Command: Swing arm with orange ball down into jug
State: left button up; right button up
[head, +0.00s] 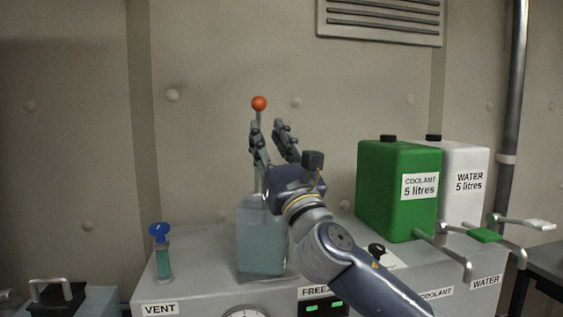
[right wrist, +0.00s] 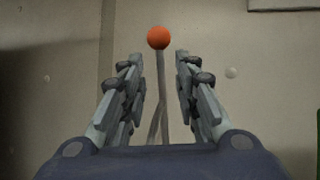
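The orange ball (head: 259,103) sits on top of a thin, upright grey arm (right wrist: 161,90). The jug (head: 261,245), clear and bluish, stands below it on the grey machine top. My right gripper (head: 267,127) is above the jug, with its fingers pointing up. In the right wrist view the gripper (right wrist: 159,58) is open, and the arm stands between the fingers with a gap on each side. The ball (right wrist: 158,38) shows just past the fingertips. The arm's lower end is hidden behind my gripper. My left gripper is not in view.
A green coolant container (head: 385,200) and a white water container (head: 466,215) stand on the right, with lever taps (head: 484,235) in front. A blue-topped vent valve (head: 161,250) is on the left. The wall behind is bare around the ball.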

jog(key=v, duration=0.7)
jog(key=shift+s, duration=0.25)
